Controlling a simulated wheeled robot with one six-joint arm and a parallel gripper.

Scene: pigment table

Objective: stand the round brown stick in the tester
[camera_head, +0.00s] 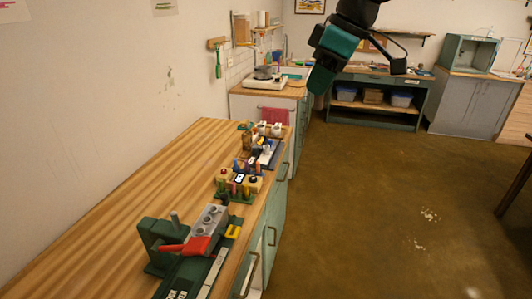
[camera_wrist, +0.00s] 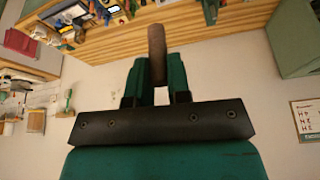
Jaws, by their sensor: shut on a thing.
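My gripper (camera_wrist: 159,68) is shut on the round brown stick (camera_wrist: 157,45), whose end sticks out beyond the two green fingers in the wrist view. In the head view my gripper hangs high at the top, off the bench and over the floor; the stick cannot be made out there. A green bench device with a red lever and a grey block with round holes (camera_head: 209,217) stands near the front of the wooden bench. It may be the tester, but I cannot tell for sure. The gripper is well apart from it.
Behind the device on the bench (camera_head: 120,215) stand a small rack with coloured pieces (camera_head: 238,185) and a blue-based set of items (camera_head: 264,152). A white hotplate (camera_head: 265,81) sits farther back. The floor on the right (camera_head: 400,200) is mostly clear.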

